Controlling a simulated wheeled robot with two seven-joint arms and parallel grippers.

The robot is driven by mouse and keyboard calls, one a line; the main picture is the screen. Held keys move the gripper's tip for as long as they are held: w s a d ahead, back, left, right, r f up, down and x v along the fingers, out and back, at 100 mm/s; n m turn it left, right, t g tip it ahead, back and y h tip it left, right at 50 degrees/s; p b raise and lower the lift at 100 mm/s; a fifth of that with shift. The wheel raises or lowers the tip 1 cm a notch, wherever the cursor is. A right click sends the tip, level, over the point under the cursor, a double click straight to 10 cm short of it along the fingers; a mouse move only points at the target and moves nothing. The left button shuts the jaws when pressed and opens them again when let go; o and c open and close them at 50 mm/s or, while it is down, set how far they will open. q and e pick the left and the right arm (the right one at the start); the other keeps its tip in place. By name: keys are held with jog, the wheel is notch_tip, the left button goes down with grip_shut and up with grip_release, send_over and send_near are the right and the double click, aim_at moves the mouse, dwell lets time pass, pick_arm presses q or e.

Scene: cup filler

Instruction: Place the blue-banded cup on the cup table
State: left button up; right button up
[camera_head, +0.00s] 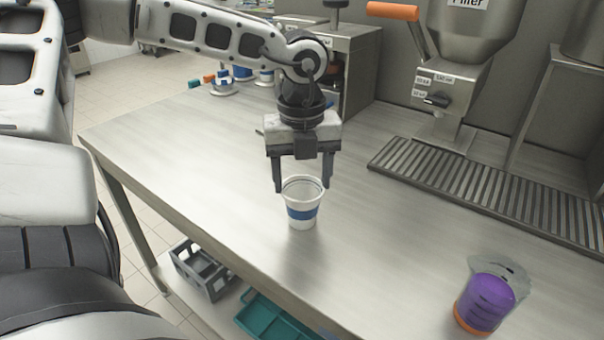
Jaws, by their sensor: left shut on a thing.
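The blue-banded cup (302,214), white with a blue band round its lower half, is upright between the fingers of my left gripper (303,188). The gripper points down from above and is shut on the cup near its rim. The cup is over the metal table (230,170); I cannot tell whether its base touches the surface. My right gripper is not in view.
A purple container with an orange base (485,303) stands at the front right. A filler machine (465,45) with an orange lever and a slatted drip grate (480,195) are at the back right. A grey crate (203,270) and teal tray (270,322) sit below the table.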

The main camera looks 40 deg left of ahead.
aim_at(302, 186)
pick_arm(q)
jog(key=shift+f, duration=0.1)
jog(key=o, duration=0.9)
jog(key=shift+o, duration=1.3)
jog(key=shift+r, duration=0.3)
notch_tip(302, 186, up, 12)
jog(key=shift+f, duration=0.15)
